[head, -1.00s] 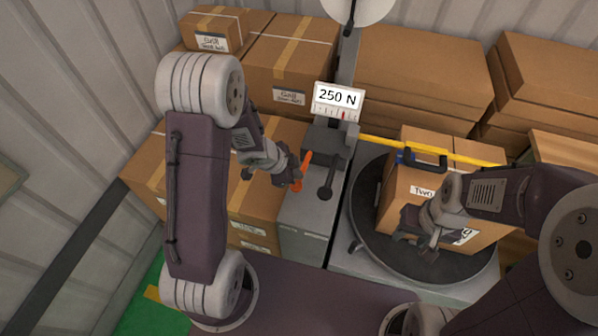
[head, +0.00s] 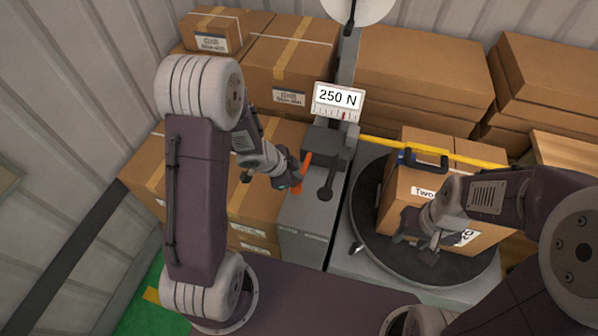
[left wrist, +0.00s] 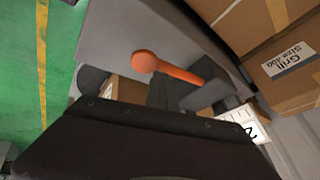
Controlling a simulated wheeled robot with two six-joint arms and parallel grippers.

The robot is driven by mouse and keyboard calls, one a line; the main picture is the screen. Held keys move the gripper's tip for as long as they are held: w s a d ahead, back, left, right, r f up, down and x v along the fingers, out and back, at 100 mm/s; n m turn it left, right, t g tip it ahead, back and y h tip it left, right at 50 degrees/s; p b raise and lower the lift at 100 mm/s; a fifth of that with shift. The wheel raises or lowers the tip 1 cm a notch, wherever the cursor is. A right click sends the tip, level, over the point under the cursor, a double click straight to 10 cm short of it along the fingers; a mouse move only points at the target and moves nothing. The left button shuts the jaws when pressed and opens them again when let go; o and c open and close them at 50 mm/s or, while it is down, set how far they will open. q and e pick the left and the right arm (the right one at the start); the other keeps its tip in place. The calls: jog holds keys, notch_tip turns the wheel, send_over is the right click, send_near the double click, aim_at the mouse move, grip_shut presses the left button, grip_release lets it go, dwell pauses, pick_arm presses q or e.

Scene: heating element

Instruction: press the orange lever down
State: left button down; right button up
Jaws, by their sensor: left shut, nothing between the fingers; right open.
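The orange lever (head: 303,172) stands tilted on the grey machine, below the white "250 N" display (head: 338,98). In the left wrist view the lever (left wrist: 172,68) shows with its round knob end towards the left. My left gripper (head: 293,182) is shut and empty, right at the lever; in the left wrist view its dark fingers (left wrist: 158,92) lie just beside the lever. I cannot tell whether they touch. My right gripper (head: 428,243) is open in front of a cardboard box (head: 408,194) on the round turntable (head: 368,234).
A yellow bar (head: 385,146) runs right from the machine above the turntable. Cardboard boxes (head: 270,190) fill the space left of the machine, and more are stacked behind. Green floor (left wrist: 18,70) shows in the left wrist view.

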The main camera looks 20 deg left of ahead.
pick_arm(q)
jog(key=shift+s+f, duration=0.1)
jog(key=shift+s, duration=0.05)
jog(key=r+p, duration=0.2)
jog(key=w+r+p, duration=0.1)
jog(key=r+p, duration=0.1)
jog(key=p, duration=0.1)
jog(key=shift+w+r, duration=0.15)
jog(key=shift+r, duration=0.05)
jog(key=shift+r+p, duration=0.6)
jog(key=shift+p, duration=0.35)
jog(key=shift+w+f, duration=0.1)
jog(key=shift+w, duration=0.05)
jog(key=r+p, duration=0.1)
jog(key=p, duration=0.1)
jog(key=w+r+p, duration=0.1)
jog(key=r+p, duration=0.2)
jog(key=p, duration=0.1)
jog(key=shift+w+r, duration=0.3)
jog(key=shift+r, duration=0.1)
